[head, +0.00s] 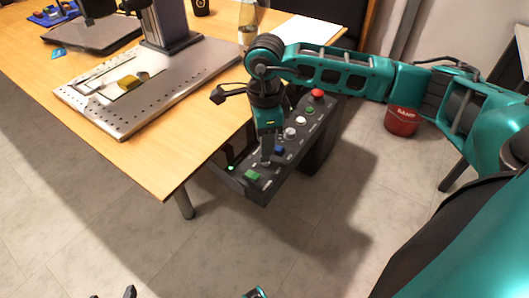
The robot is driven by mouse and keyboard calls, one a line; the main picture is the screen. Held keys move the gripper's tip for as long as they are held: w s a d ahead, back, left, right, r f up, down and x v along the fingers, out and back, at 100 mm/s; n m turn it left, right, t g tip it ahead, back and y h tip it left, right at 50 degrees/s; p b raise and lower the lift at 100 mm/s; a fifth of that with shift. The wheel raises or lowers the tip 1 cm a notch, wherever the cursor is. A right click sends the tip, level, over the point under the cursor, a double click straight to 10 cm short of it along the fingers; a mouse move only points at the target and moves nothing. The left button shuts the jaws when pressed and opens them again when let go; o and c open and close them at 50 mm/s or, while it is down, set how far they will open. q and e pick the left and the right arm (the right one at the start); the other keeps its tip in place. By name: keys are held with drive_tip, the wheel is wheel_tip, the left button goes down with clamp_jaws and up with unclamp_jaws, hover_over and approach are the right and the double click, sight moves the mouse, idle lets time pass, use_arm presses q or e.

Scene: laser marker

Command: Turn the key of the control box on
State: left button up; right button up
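The control box (240,187) is a long dark grey panel beside the table's right edge. It carries a green button (253,175), a blue button (279,150), pale round controls (290,133) and a red mushroom button (317,94). A small green light glows at its near left corner. My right gripper (267,162) points down at the panel between the green and blue buttons. Its fingertips look close together, but whether they hold anything is unclear. I cannot make out the key; the gripper may hide it. Only small dark parts, possibly my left gripper (130,291), show at the bottom edge.
The wooden table (160,160) holds a perforated metal plate (120,115) with a dark column (170,22), a bottle (247,22) and white paper (308,30). A red bucket (402,121) stands on the floor at right. The floor in front of the box is clear.

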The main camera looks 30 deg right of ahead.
sight(265, 159)
drive_tip(key=shift+f+b, duration=0.3)
drive_tip(key=shift+f, duration=1.65)
drive_tip(key=shift+c, duration=0.4)
clamp_jaws()
